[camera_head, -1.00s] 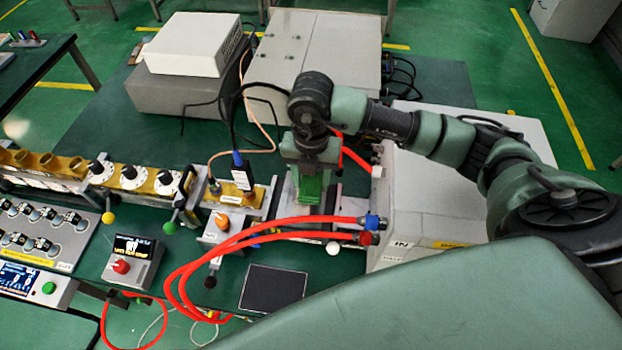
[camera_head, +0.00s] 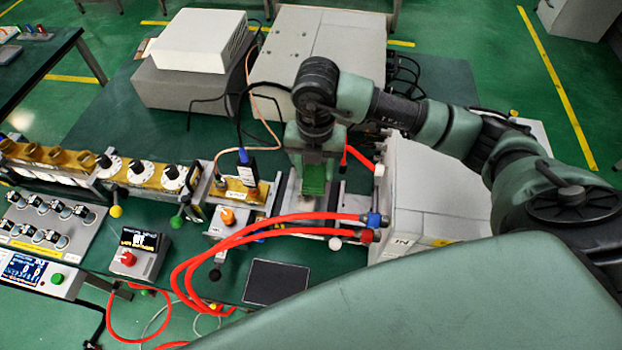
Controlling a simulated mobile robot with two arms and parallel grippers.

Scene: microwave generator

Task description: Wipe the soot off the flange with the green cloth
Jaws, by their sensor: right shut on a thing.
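My right gripper (camera_head: 313,160) points down at the right end of the row of brass waveguide parts. It is shut on the green cloth (camera_head: 313,180), which shows as a bright green patch under the jaws. The cloth is against or just above the metal parts there; I cannot tell whether it touches. The flange is not clearly seen, as the gripper and cloth cover that spot, and I can make out no soot. My left gripper is not in view.
Red hoses (camera_head: 270,228) loop in front of the gripper to the blue and red fittings of a white box (camera_head: 425,200) marked IN. A black pad (camera_head: 276,282) lies in front. Grey boxes (camera_head: 325,50) stand behind.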

